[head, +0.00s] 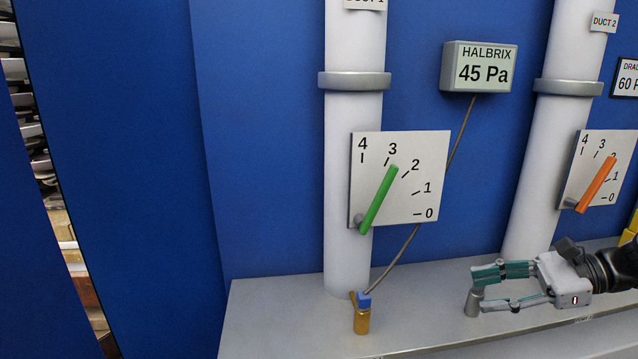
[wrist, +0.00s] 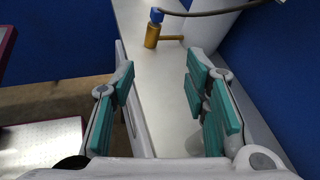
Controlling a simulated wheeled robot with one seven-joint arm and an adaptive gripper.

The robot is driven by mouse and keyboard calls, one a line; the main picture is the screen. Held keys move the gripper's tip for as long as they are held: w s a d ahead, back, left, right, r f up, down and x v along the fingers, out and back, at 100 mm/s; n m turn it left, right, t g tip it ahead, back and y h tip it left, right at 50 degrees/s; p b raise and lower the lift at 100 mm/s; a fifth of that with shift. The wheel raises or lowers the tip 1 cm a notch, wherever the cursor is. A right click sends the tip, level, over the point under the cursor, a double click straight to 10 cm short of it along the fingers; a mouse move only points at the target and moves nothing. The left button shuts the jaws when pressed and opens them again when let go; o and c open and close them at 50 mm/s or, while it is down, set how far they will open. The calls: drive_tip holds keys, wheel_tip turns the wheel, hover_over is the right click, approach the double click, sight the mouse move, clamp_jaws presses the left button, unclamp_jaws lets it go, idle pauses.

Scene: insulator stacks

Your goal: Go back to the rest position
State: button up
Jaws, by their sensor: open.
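My gripper (head: 480,289) is at the lower right of the head view, low over the grey ledge (head: 290,318). Its two teal-padded fingers are spread apart and point left. In the wrist view my open gripper (wrist: 160,80) has nothing held between its pads, and the pale ledge (wrist: 160,100) shows between them. A short grey cylinder (head: 472,303) stands on the ledge by the fingertips in the head view. I cannot tell whether a finger touches it.
A brass fitting with a blue cap (head: 362,316) stands on the ledge, left of my gripper. It also shows ahead in the wrist view (wrist: 153,34). A cable (head: 395,262) runs up to the 45 Pa display (head: 479,67). Dials with green (head: 379,198) and orange (head: 596,184) levers are on two white pipes.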

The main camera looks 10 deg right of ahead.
drive_tip(key=s+a+r+n+h, duration=0.4)
drive_tip(key=s+a+n+h, duration=0.2)
drive_tip(key=s+a+n, duration=0.2)
drive_tip(key=s+a+r+n+h, duration=0.4)
drive_tip(key=s+a+n+h, duration=0.2)
drive_tip(key=n, duration=0.5)
drive_tip(key=shift+s+a+n+h, duration=0.3)
drive_tip(key=shift+s+a+n, duration=0.1)
drive_tip(key=shift+s+a, duration=0.55)
drive_tip(key=shift+d+r, duration=0.1)
drive_tip(key=shift+d, duration=0.1)
